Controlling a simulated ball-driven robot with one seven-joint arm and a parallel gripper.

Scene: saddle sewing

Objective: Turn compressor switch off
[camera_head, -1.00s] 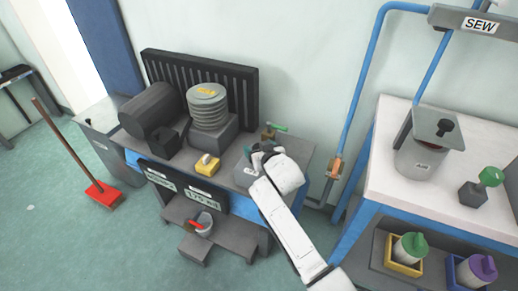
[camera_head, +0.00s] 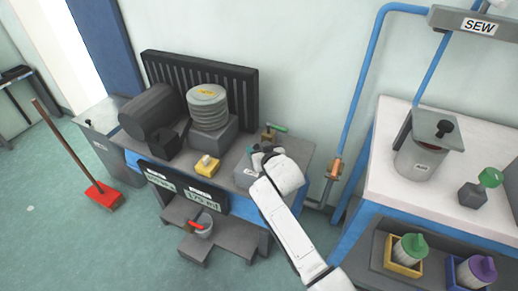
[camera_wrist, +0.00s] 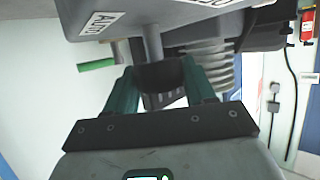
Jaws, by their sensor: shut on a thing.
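The compressor switch is a grey box (camera_head: 246,173) with a pale label on the bench top. In the wrist view its grey housing (camera_wrist: 190,18) fills the top, with an "AUTO" label and a second label partly cut off. A grey lever (camera_wrist: 153,42) projects from it and ends in a dark knob (camera_wrist: 165,75). My gripper (camera_wrist: 162,90) has its teal fingers on either side of this knob and is shut on it. In the head view my gripper (camera_head: 262,155) is at the box, and my white wrist hides part of it.
A green-handled valve (camera_head: 275,128) stands just behind the switch. A yellow box (camera_head: 207,165) with a pale button, a ribbed cylinder (camera_head: 208,108) and a dark motor (camera_head: 148,111) are to the left. A blue pipe (camera_head: 354,100) rises at the right.

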